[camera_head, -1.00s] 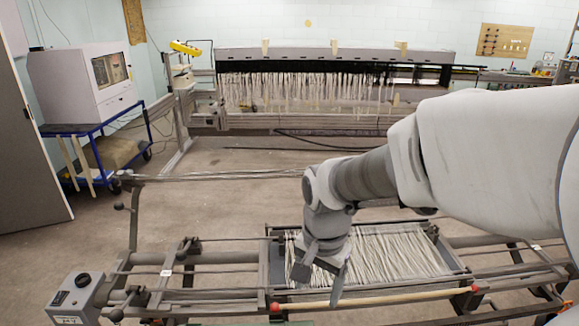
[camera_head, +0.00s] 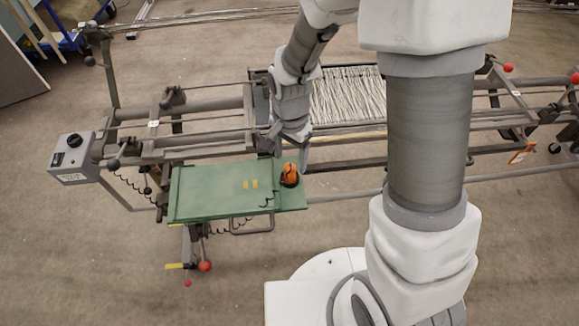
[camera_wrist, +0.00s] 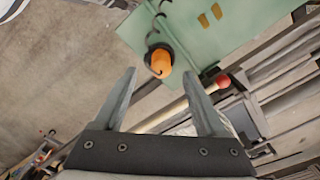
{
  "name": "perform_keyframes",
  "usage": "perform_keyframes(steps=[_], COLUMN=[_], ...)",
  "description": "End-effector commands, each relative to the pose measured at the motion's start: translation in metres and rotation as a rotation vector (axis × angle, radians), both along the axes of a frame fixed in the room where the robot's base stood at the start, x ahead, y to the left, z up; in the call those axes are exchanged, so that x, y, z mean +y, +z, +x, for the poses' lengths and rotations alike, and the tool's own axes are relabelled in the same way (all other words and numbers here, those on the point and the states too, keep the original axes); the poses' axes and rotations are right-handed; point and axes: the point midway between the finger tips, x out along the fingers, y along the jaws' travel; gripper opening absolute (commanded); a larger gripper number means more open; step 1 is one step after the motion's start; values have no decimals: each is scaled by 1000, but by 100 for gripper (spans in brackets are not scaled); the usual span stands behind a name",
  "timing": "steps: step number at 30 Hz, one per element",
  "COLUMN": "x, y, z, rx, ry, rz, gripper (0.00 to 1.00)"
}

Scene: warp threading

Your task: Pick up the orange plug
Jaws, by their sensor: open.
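The orange plug (camera_head: 289,174) stands near the right end of a green tray (camera_head: 212,192) in the head view. A dark coiled cord lies by it. The wrist view shows the plug (camera_wrist: 160,61) beyond the fingertips, roughly between them, with the cord curling up from it over the green surface (camera_wrist: 225,28). My gripper (camera_wrist: 158,82) is open and empty, with both fingers apart and not touching the plug. In the head view my gripper (camera_head: 290,140) is just behind the plug, its fingers partly hidden by the wrist.
The loom frame (camera_head: 190,107) with pale warp threads (camera_head: 347,95) lies behind the tray. A grey control box (camera_head: 73,158) is at the left. A wire handle (camera_head: 252,229) sticks out from the tray's front. A red-tipped rod (camera_wrist: 222,81) shows near my right finger.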

Motion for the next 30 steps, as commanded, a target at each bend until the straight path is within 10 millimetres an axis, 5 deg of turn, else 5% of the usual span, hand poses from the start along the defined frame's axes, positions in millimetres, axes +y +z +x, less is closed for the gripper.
perform_keyframes(steps=[15,25,30], x=[1,1,1], y=[-50,-56,-56], z=[1,2,2], rx=[2,-1,-1], ry=[0,-1,-1], rz=[-1,1,1], gripper=[73,73,46])
